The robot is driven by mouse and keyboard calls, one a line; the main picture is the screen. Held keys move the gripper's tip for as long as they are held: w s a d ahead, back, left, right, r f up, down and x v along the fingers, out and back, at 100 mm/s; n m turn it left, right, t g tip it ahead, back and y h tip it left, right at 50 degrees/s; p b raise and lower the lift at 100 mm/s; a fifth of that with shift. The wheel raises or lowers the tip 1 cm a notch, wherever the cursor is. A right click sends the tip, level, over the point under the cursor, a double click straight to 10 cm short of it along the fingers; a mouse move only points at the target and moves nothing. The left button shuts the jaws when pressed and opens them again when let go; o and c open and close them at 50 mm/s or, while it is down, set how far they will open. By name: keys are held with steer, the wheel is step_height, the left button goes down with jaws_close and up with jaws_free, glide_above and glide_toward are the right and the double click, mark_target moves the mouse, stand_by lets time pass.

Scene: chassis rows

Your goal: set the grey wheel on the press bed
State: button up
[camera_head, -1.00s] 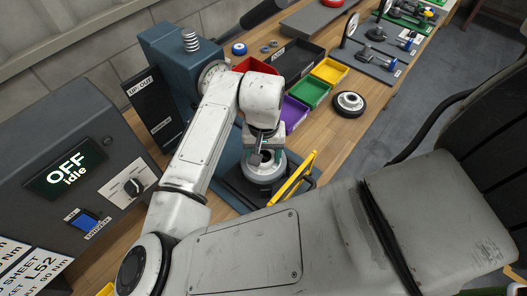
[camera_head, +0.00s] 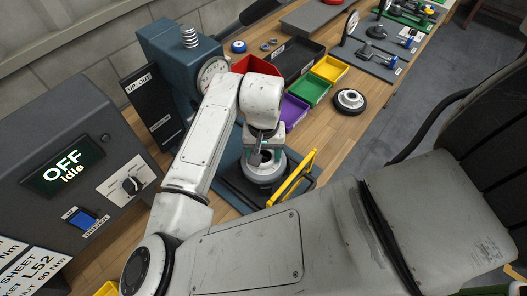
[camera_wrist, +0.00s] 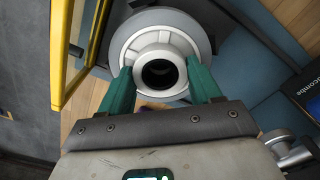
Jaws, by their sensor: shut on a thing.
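The grey wheel (camera_head: 263,176) has a pale spoked hub and a dark central bore. My gripper (camera_head: 262,157) is above it, with its green fingers shut on the hub. In the wrist view, my gripper (camera_wrist: 158,80) has one finger on each side of the hub, and the wheel (camera_wrist: 124,40) lies flat across the fingertips. The dark press bed (camera_head: 234,186) is directly under the wheel. I cannot tell whether the wheel touches the bed or hangs just above it. The wheel and my wrist hide the bed's middle.
A yellow-framed guard (camera_head: 294,178) stands close to the wheel's right. The blue press body (camera_head: 172,45) rises behind. A control box (camera_head: 65,150) reading "OFF idle" is at left. Coloured bins (camera_head: 310,92) and a black-tyred wheel (camera_head: 349,101) occupy the bench beyond.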

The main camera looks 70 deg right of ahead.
steer(key=shift+f, duration=0.15)
steer(key=shift+f, duration=0.3)
steer(key=o, duration=1.4)
steer(key=shift+r, duration=0.1)
step_height(320, 180, up, 11)
steer(key=shift+f+b, duration=0.2)
steer(key=shift+b, duration=0.25)
